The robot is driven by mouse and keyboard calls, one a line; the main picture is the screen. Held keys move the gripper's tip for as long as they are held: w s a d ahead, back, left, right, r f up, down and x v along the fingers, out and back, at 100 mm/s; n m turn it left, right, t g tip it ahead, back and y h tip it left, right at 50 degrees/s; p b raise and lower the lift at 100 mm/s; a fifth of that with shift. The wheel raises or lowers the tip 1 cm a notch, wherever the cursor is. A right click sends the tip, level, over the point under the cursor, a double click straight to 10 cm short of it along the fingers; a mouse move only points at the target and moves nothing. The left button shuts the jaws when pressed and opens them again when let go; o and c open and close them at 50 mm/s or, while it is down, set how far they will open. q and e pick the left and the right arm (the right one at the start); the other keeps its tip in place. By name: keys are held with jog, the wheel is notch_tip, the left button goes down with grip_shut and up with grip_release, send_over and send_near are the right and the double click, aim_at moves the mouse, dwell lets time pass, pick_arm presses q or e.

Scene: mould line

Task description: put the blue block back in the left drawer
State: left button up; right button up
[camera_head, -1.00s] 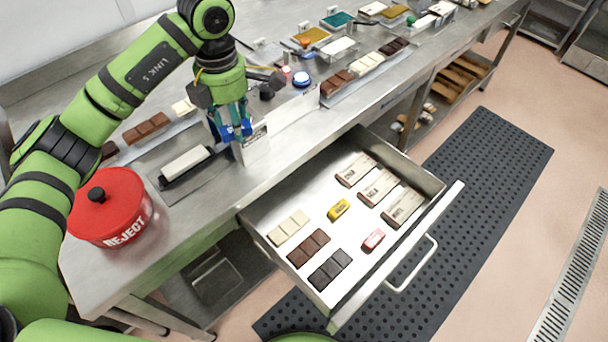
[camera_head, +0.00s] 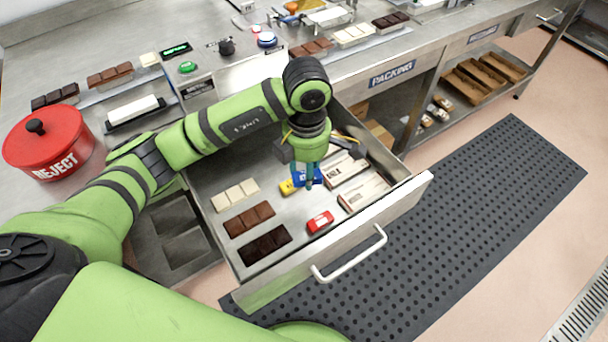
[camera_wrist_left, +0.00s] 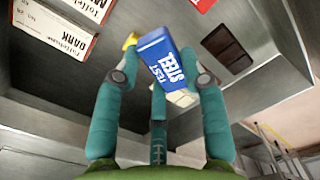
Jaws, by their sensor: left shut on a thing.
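The blue block (camera_wrist_left: 165,60) has white lettering and is held between the fingers of my left gripper (camera_wrist_left: 160,80) in the left wrist view. In the head view my left gripper (camera_head: 308,182) is over the open drawer (camera_head: 206,205), and the blue block (camera_head: 298,177) shows only partly between its fingers. I cannot tell whether the block touches the drawer floor. A yellow block (camera_head: 287,188) lies just left of it, partly hidden. My right gripper is not in view.
The drawer also holds white, brown and dark chocolate bars (camera_head: 249,220), a red block (camera_head: 320,221) and labelled boxes (camera_head: 362,192). The drawer front (camera_head: 340,238) has a handle. A red reject pot (camera_head: 48,145) stands on the bench at left.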

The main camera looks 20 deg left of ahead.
pick_arm(q)
jog(key=p, duration=0.1)
send_over(305, 203)
notch_tip(305, 203, down, 6)
jog(key=shift+a+f, duration=0.1)
jog(key=shift+f, duration=0.05)
notch_tip(305, 203, down, 4)
jog(key=shift+r+p, duration=0.1)
jog(key=shift+p, duration=0.2)
jog(key=shift+w, duration=0.1)
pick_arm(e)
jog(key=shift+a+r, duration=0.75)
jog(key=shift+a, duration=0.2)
pick_arm(q)
jog(key=shift+f, duration=0.2)
jog(key=o, duration=0.8)
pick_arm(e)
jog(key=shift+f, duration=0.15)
pick_arm(q)
jog(key=shift+r, duration=0.1)
